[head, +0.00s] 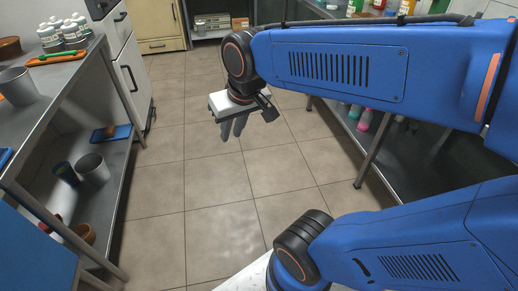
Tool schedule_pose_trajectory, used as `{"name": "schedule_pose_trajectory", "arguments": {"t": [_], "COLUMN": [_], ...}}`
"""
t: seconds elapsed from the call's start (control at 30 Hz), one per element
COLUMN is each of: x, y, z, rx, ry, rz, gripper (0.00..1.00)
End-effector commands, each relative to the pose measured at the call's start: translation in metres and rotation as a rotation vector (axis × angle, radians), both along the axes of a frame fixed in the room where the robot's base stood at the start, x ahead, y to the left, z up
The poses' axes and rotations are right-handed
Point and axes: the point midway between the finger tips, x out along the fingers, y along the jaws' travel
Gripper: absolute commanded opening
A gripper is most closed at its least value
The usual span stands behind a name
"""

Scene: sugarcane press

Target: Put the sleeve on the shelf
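My gripper (234,129) hangs over the open floor in the middle, fingers pointing down. Its grey fingers are close together, and I cannot tell whether a gap is left between them. I see nothing held in it. I cannot say for sure which thing is the sleeve. Another grey cylinder (93,169) stands on the lower shelf (118,155) of that table, beside a dark blue cup (65,173). My gripper is well apart from all of these.
White bottles (70,35) and an orange board (58,58) are on the left table's top. A blue board (110,133) and brown bowls (84,234) lie on its lower shelf. A metal table (372,150) with bottles stands right, partly behind my arm. The tiled floor (160,190) between is clear.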

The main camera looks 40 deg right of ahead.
Motion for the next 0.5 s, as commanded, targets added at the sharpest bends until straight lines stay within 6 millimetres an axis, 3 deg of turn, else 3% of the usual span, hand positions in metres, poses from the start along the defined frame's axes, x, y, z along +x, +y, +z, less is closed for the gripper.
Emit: {"name": "schedule_pose_trajectory", "arguments": {"t": [0.03, 0.2, 0.33, 0.5], "x": [-0.015, -0.055, -0.073, -0.081], "y": [-0.007, -0.022, -0.027, -0.030], "z": [-0.002, -0.012, -0.019, -0.022], "rx": [-0.009, -0.037, -0.052, -0.058], "ry": [-0.013, -0.033, -0.041, -0.044], "rz": [0.001, 0.020, 0.028, 0.033], "gripper": [0.20, 0.20, 0.20, 0.20]}}
